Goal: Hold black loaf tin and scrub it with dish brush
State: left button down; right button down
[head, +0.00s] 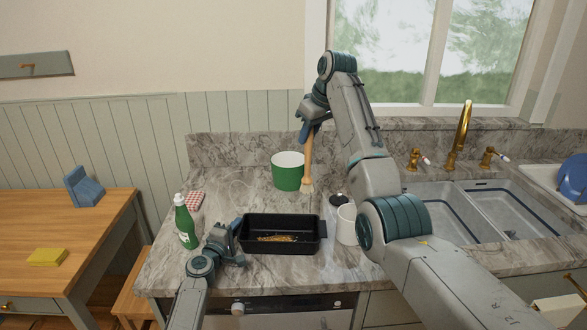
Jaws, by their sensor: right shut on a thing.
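The black loaf tin (310,247) stands upright on the marble counter, with a brownish-yellow residue (277,239) on its inside floor. My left gripper (241,243) is low at the tin's left end, close to or touching it; its hold on the rim is unclear. My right gripper (309,130) is high above the counter behind the tin. It is shut on the dish brush (308,160), which has a pale wooden handle and hangs nearly upright, head down. The brush is apart from the tin.
A green pot (287,177) stands behind the tin. A green bottle (185,222) and a red-checked cloth (195,200) are at left. A white canister (347,224) and a dark-lidded jar (338,201) stand right of the tin. The double sink (452,212) is further right.

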jog(key=f+y, duration=0.1)
jog(key=f, duration=0.1)
jog(key=s+f+t, duration=0.1)
jog(key=f, duration=0.1)
jog(key=f+y, duration=0.1)
jog(key=f, duration=0.1)
jog(key=shift+s+f+t+y, duration=0.15)
jog(key=shift+t+y, duration=0.15)
jog(key=s+f+t+y, duration=0.2)
jog(key=s+f, duration=0.3)
jog(key=f, duration=0.7)
jog(key=shift+s+m+y, duration=0.3)
jog(key=shift+s+y, duration=0.05)
jog(key=shift+y, duration=0.15)
jog(key=shift+f, duration=0.6)
